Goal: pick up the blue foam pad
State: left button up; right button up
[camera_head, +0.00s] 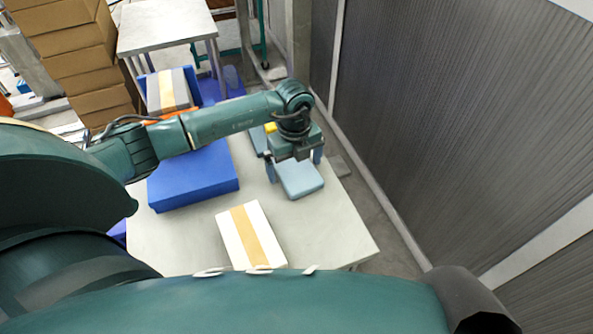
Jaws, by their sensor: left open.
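A light blue foam pad (301,182) with rounded corners lies on the grey table (325,230), toward its right side. My left gripper (294,168) is open directly over the pad's far part, pointing down, with one finger near each side of it. The gripper covers the far part of the pad. I cannot tell whether the fingers touch the pad. My right gripper is not in view.
A large blue block (193,180) lies left of the pad. A white box with a tan stripe (250,235) lies at the near side. Another light blue piece (257,141) and something yellow show behind the gripper. A grey corrugated wall (440,120) stands right.

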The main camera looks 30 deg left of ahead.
pick_arm(q)
jog(key=shift+f, duration=0.15)
jog(key=c, duration=0.9)
jog(key=shift+c, duration=0.2)
